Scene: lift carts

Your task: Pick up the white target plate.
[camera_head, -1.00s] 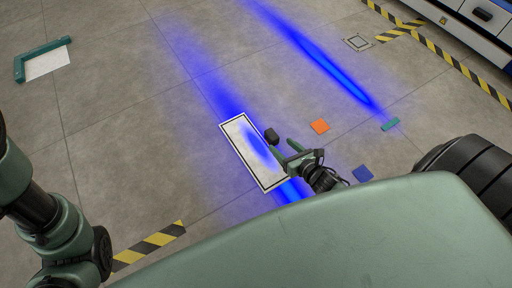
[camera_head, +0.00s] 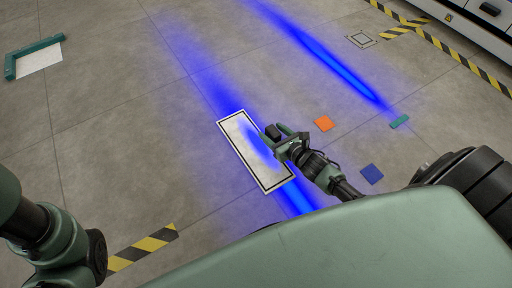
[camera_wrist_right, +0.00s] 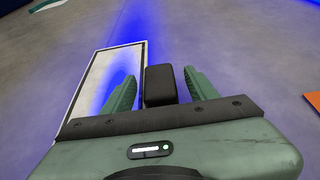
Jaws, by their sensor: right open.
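A white rectangular plate (camera_head: 263,172) with a thin black border lies on the floor in the middle of the head view, with a blue glow across it. It also shows in the right wrist view (camera_wrist_right: 97,75). Another white plate-like piece (camera_head: 38,62) lies at the upper left, inside a teal corner bracket. I cannot tell which is the target. My right gripper (camera_head: 274,137) is open beside the bordered plate's right edge. A small black block (camera_wrist_right: 160,86) appears between its green fingers. Contact is unclear. My left gripper is out of view.
A teal bracket (camera_head: 24,54), an orange square (camera_head: 324,124), a blue square (camera_head: 372,174) and a small teal bar (camera_head: 400,121) lie on the floor. Yellow-black striped tape (camera_head: 140,250) marks parts of it. A white cabinet (camera_head: 475,25) stands at the upper right.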

